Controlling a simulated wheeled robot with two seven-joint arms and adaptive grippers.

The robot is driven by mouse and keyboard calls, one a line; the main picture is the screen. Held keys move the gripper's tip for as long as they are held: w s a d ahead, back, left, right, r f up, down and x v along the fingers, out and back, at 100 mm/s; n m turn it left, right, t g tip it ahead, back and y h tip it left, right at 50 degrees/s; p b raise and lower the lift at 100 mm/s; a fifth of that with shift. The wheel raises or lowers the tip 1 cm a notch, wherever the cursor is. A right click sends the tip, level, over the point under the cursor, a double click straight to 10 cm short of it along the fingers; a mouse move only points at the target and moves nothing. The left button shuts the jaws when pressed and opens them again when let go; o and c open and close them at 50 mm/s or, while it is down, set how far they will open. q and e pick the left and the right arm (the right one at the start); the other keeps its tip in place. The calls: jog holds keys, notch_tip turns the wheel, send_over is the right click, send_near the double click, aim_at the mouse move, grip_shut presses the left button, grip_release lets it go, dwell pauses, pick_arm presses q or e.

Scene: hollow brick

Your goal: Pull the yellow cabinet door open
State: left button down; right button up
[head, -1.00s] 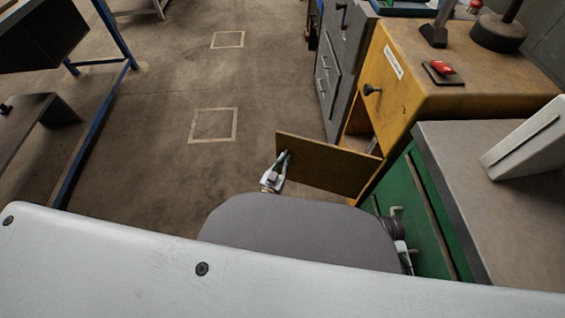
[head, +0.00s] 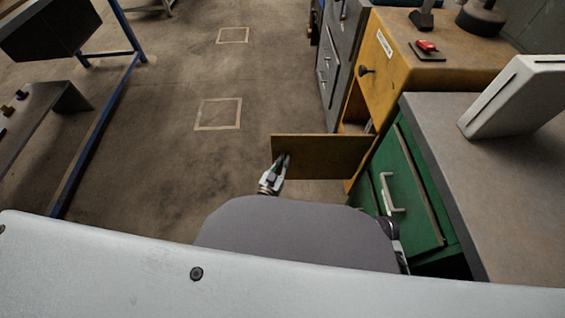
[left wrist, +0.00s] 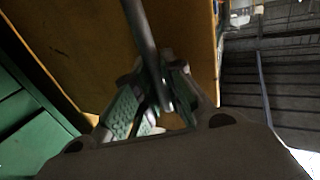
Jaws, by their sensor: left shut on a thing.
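The yellow cabinet (head: 420,85) stands at the upper right in the head view. Its lower door (head: 325,158) stands out to the left, wide open, at roughly a right angle to the cabinet front. My left gripper (head: 280,166) is at the door's free end, against the face turned to me. In the left wrist view, the fingers (left wrist: 158,105) are shut around a dark bar-like handle (left wrist: 143,40), with the yellow-brown door panel (left wrist: 80,40) behind it. Part of the grip is dark.
A green drawer cabinet (head: 408,195) with a grey top (head: 470,170) stands close on the near right. A grey cabinet (head: 340,65) stands beyond the yellow one. A blue-framed table (head: 100,120) is at left. The floor (head: 170,165) left of the door is clear.

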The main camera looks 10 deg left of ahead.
pick_arm(q)
jog(key=shift+s+r, duration=0.25)
jog(key=shift+r, duration=0.05)
jog(key=c, duration=1.5)
grip_release()
jog(key=shift+s+f, duration=0.15)
jog(key=shift+f, duration=0.05)
jog(key=shift+s, duration=0.2)
jog(key=shift+v, duration=3.8)
